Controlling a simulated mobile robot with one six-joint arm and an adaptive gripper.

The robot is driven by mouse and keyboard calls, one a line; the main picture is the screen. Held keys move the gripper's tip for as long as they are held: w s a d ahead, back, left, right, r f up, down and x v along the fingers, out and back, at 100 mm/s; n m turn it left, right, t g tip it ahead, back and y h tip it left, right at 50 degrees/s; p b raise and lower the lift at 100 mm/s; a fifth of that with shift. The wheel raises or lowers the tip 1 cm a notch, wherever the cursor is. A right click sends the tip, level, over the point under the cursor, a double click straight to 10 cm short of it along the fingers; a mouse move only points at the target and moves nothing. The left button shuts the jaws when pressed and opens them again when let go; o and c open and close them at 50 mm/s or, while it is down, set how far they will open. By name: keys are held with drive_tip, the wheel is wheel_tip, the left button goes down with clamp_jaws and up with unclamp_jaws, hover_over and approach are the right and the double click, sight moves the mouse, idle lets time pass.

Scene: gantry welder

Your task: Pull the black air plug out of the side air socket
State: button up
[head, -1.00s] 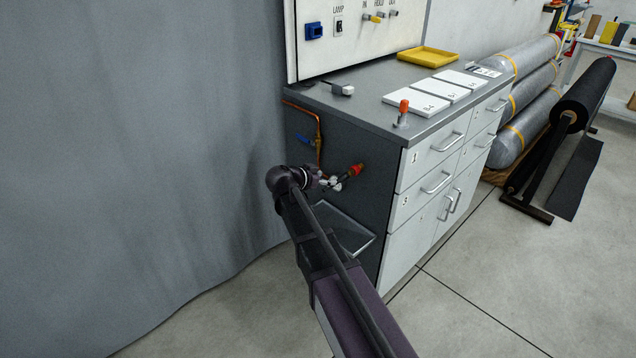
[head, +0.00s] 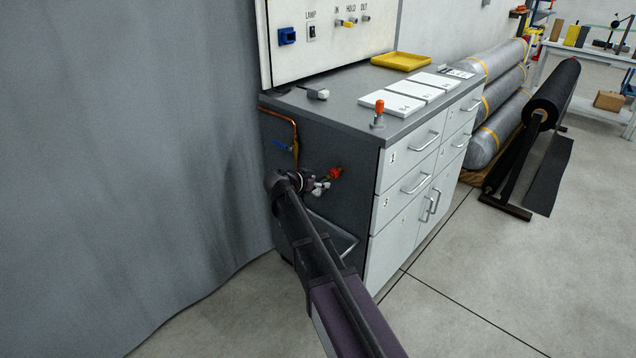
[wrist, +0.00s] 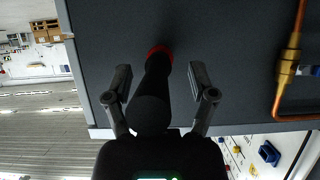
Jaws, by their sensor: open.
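The black air plug (wrist: 156,80) stands out from the red-ringed side air socket (wrist: 160,50) on the dark side panel of the cabinet. Its inner end meets the red ring. My gripper (wrist: 160,72) is open, with one finger on each side of the plug and a visible gap to each. In the head view, my gripper (head: 322,187) is close to the side panel, just below and left of the red socket (head: 336,174). The plug cannot be made out clearly there.
A copper pipe (head: 296,130) with a blue-handled valve (head: 283,146) runs down the side panel near my wrist. A shelf-like frame (head: 335,240) sits below the gripper. A grey curtain (head: 130,170) hangs at left.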

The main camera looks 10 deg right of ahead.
clamp_jaws()
drive_tip(key=shift+s+a, duration=0.85)
drive_tip(key=shift+a, duration=0.25)
drive_tip(key=shift+s+a, duration=0.8)
drive_tip(key=shift+a, duration=0.25)
idle(0.8)
drive_tip(key=shift+r, duration=0.1)
